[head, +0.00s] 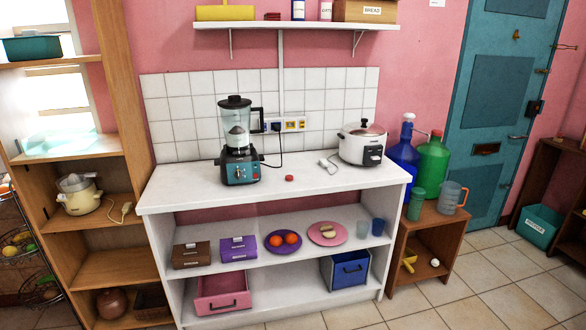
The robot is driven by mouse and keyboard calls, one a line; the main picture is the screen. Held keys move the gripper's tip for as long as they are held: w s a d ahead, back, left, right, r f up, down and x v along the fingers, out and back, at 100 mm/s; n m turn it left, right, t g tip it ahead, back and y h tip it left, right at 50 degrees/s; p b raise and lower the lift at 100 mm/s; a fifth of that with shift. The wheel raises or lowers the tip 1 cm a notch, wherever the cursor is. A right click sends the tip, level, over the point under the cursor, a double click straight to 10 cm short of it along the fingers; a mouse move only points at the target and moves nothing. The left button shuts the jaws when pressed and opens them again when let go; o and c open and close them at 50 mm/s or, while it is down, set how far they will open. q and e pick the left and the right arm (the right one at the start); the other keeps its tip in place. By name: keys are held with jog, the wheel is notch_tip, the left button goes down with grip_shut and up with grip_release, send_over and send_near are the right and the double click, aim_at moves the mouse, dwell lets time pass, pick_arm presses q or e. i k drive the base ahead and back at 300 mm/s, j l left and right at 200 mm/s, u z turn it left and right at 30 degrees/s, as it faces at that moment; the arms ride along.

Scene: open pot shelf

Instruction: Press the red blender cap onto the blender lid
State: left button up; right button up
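A small red cap (289,178) lies on the white counter, to the right of the blender and apart from it. The blender (240,171) stands upright on the counter, with a teal front panel, a clear jar and a dark handle on its right side. Its dark lid (235,101) sits on top of the jar. I cannot make out the opening in the lid at this size. Neither of my grippers shows in the head view.
A white cooker (362,146) stands at the counter's right, with a white plug (328,166) beside it. The blender's cord runs to wall sockets (285,125). A wall shelf (290,25) hangs above. The counter's front left (185,190) is clear.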

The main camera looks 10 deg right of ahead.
aim_at(233, 101)
jog(key=i+j+z, duration=0.1)
jog(key=i, duration=0.4)
jog(key=i+j+z, duration=0.1)
jog(key=i+j, duration=0.2)
jog(key=i, duration=0.2)
jog(key=i+j+z, duration=0.15)
jog(key=i+j, duration=0.15)
jog(key=i, duration=0.2)
jog(key=i+j+z, duration=0.1)
jog(key=i+j, duration=0.2)
jog(key=i, duration=0.15)
